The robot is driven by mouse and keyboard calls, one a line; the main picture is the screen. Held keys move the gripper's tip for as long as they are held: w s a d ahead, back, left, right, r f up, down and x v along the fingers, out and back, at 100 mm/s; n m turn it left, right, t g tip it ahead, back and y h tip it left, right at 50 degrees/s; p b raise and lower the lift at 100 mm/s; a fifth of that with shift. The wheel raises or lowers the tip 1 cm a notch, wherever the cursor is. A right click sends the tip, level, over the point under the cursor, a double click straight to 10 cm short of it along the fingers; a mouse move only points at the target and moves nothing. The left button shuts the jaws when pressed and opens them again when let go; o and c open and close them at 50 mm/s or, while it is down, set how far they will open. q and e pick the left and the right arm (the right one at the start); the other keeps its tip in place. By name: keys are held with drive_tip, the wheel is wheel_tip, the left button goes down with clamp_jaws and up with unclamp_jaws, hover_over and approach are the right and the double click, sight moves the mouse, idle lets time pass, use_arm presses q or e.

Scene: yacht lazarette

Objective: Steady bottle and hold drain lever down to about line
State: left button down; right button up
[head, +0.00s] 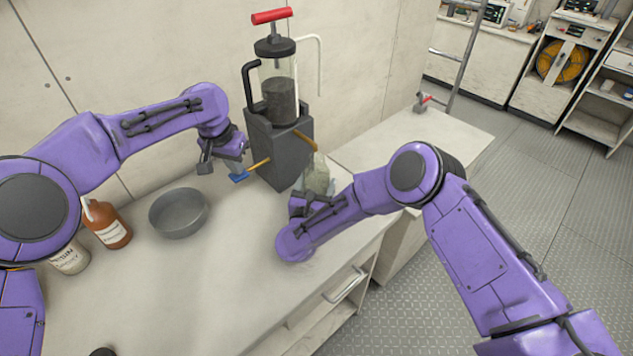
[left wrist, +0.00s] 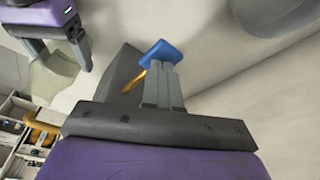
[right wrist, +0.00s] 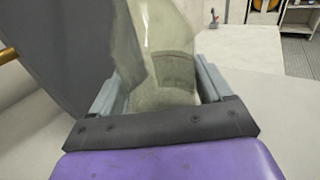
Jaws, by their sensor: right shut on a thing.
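A dark grey block (head: 280,150) carries a clear cylinder (head: 278,88) with dark contents and a red top handle (head: 271,16). A brass drain lever with a blue paddle (head: 239,178) sticks out of its left side; the paddle also shows in the left wrist view (left wrist: 160,52). My left gripper (head: 234,168) has its fingers together, tips at the paddle. Whether they press it is unclear. A pale greenish clear bottle (head: 317,176) stands under the brass spout (head: 305,140). My right gripper (right wrist: 162,88) is shut around the bottle. Its fill level is hard to read.
A grey round pan (head: 178,213) lies on the worktop left of the block. A brown bottle (head: 106,224) and a white container (head: 70,258) stand further left, by my left arm. The front middle of the worktop is clear. A ladder (head: 466,50) rises behind the right-hand counter.

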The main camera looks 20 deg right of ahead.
use_arm(q)
drive_tip(key=shift+f, duration=1.4)
idle(6.6)
